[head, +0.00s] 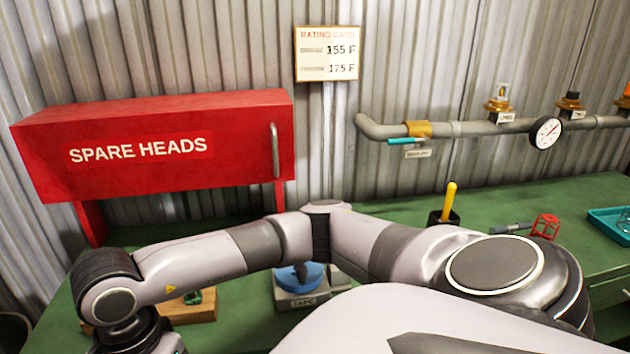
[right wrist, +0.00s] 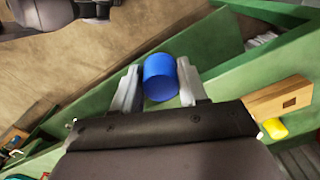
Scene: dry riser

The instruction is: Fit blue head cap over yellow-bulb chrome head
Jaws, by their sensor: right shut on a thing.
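In the right wrist view, my right gripper (right wrist: 160,78) is shut on a blue cylindrical cap (right wrist: 161,77), with one grey finger on each side of it. The cap is held clear above the green bench edge and brown floor. In the head view, sprinkler heads stand on the wall pipe. The leftmost head (head: 500,98) has a brass base and a pale upper part with some yellow. A darker head (head: 570,101) stands to its right, and another (head: 625,97) is cut by the picture edge. Bulb colours are too small to tell surely. My left gripper is not in view.
A grey pipe (head: 470,129) with a gauge (head: 546,133) runs along the corrugated wall. A red SPARE HEADS cabinet (head: 240,150) stands left. The green bench (head: 390,200) holds a yellow-handled tool (head: 449,200), a red cage (head: 545,226) and a teal tray (head: 607,224).

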